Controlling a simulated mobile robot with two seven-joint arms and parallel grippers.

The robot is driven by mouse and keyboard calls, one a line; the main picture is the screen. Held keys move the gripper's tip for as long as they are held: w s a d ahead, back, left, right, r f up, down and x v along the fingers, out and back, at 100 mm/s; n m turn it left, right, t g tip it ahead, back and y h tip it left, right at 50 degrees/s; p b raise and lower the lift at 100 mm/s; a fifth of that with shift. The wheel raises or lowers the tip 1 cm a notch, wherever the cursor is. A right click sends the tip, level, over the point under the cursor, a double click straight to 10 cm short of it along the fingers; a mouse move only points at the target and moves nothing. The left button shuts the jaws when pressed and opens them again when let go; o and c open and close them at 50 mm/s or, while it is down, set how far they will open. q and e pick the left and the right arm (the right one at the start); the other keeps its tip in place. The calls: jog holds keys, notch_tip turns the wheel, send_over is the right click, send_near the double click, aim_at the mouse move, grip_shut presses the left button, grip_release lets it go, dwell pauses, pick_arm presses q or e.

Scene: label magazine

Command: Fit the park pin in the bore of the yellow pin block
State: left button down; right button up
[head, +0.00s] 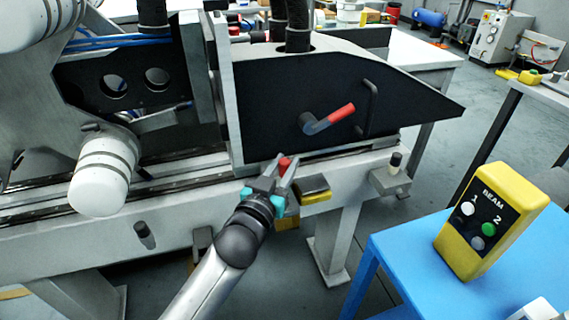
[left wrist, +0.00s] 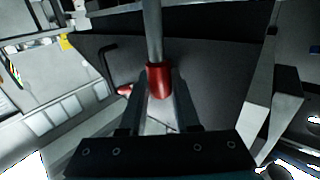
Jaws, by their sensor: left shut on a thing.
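My left gripper (head: 279,173) is in front of the lower edge of the black guard, above the front of the pale beam. It is shut on the park pin, whose red grip (head: 285,163) shows between the fingers. In the left wrist view the pin's red grip (left wrist: 159,80) sits between the fingertips, and its grey shaft (left wrist: 153,30) points away toward the top of the picture. A yellow block with a dark top (head: 316,197) is just right of the gripper, apart from the pin. Its bore cannot be made out.
The black guard (head: 270,100) carries a crank with a red grip (head: 341,113) and a dark handle. More yellow (head: 287,222) shows below my gripper. A yellow BEAM box (head: 490,222) stands on the blue table (head: 400,255) at right.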

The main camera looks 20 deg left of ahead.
pick_arm(q)
jog(key=shift+f+b, duration=2.5)
jog(key=shift+f, duration=0.9)
pick_arm(e)
jog(key=shift+s+x, duration=0.25)
jog(key=shift+x, duration=0.95)
jog(key=shift+s+x, duration=0.25)
jog(key=shift+x, duration=0.95)
pick_arm(q)
jog(key=c, duration=0.6)
grip_release()
jog(key=shift+o, duration=0.2)
jog(key=shift+s, duration=0.15)
jog(key=s+a+p, duration=0.1)
jog(key=s+p, duration=0.2)
jog(key=s, duration=1.2)
jog(key=shift+a+p, duration=0.2)
jog(key=shift+p, duration=0.1)
pick_arm(e)
jog(key=v, duration=0.3)
jog(key=shift+w+r, duration=0.25)
jog(key=shift+w, duration=0.05)
